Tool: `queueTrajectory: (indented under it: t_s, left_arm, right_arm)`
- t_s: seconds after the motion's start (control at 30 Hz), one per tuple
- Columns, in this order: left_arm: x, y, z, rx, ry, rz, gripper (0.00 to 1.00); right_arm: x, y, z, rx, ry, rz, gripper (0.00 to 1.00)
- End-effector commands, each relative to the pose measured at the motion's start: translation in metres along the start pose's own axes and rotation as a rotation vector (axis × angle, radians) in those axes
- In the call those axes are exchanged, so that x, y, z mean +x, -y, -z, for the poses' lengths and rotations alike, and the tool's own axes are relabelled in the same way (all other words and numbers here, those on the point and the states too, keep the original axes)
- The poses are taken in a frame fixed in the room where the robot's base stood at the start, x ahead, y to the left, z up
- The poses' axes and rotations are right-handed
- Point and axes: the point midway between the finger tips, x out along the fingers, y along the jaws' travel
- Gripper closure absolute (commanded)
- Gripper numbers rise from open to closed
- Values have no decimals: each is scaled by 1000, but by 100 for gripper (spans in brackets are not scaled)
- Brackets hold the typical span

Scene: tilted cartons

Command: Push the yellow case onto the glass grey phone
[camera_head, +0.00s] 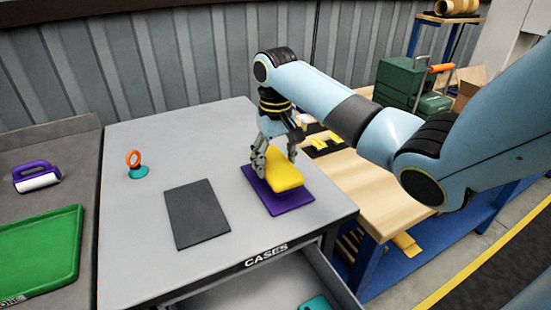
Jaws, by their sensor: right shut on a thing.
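The yellow case (287,179) is over a purple mat (291,204) on the grey table (140,235), right of its middle. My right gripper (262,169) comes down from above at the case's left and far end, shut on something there. The fingers overlap the case and hide part of that end. I cannot make out the glass grey phone; it may be hidden by the case or the fingers. I cannot tell whether the case touches the mat. My left gripper is not in view.
A dark grey mat (197,214) lies left of the purple mat. An orange ring on a teal base (138,171) stands at the table's back left. The drawer labelled CASES is open at the front. A green tray (42,250) is far left.

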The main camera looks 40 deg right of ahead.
Motion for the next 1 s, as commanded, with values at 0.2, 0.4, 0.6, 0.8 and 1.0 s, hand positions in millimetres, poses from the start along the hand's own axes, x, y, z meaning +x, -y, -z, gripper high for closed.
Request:
queueTrajectory:
  t_s: [0.2, 0.4, 0.6, 0.8, 1.0]
  left_arm:
    - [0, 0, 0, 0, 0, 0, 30]
    - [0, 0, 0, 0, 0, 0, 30]
    - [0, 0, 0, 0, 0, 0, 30]
    - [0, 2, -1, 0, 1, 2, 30]
    - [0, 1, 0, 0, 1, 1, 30]
  right_arm:
    - [0, 0, 0, 0, 0, 0, 59]
    - [0, 0, 0, 0, 0, 0, 10]
    - [0, 0, 0, 0, 0, 0, 5]
    - [-7, 0, 1, 0, -2, 0, 5]
    - [-41, 0, 1, -1, -4, 0, 5]
